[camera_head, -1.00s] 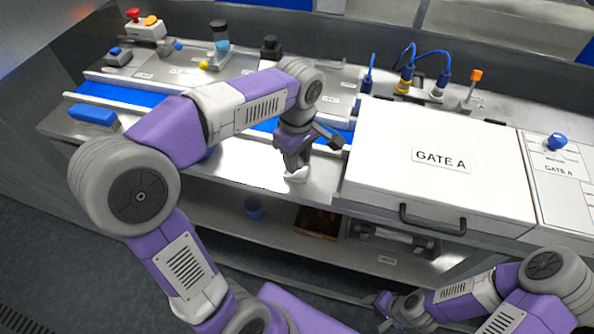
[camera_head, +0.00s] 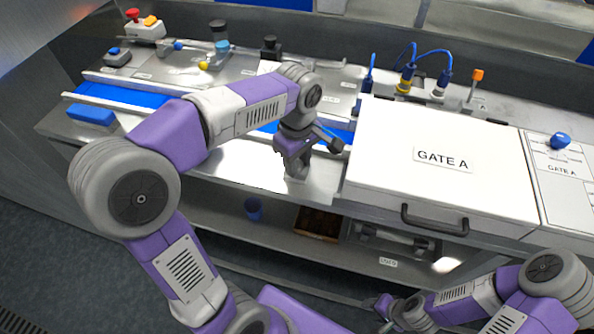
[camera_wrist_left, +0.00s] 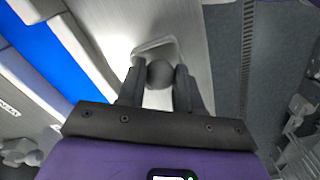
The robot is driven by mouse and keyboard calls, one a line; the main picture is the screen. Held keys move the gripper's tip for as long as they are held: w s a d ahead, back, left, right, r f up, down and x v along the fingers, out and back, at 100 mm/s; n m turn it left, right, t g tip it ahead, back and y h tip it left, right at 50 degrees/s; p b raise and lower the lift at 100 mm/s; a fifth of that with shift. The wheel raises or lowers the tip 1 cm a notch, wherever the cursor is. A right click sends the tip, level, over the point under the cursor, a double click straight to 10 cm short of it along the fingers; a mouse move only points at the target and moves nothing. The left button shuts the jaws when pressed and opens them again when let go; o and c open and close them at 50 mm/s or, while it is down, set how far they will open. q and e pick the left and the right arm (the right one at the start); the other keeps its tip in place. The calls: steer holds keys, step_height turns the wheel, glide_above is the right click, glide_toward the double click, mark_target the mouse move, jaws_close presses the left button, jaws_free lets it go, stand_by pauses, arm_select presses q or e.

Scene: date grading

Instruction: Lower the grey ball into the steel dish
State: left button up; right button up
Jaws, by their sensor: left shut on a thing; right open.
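In the left wrist view, my left gripper (camera_wrist_left: 159,82) is shut on the grey ball (camera_wrist_left: 159,72), which sits between its two fingertips. Past the ball is the pale rim of a small dish (camera_wrist_left: 150,46) on the steel counter; the ball hides part of it. I cannot tell whether the ball touches the dish. In the head view, my left gripper (camera_head: 295,178) points down near the counter's front edge, and the ball and dish are hidden there. My right gripper (camera_head: 384,308) is open and empty at the bottom, low in front of the bench.
A white box marked GATE A (camera_head: 430,150) stands right of my left gripper. A blue belt (camera_head: 135,95) runs behind my left arm. The counter's front edge is close.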

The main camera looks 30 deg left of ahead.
arm_select(q)
steer(key=o, duration=1.2)
step_height(320, 180, up, 8)
steer(key=shift+f+p, duration=0.2)
steer(key=shift+p, duration=0.4)
steer(key=shift+r, duration=0.1)
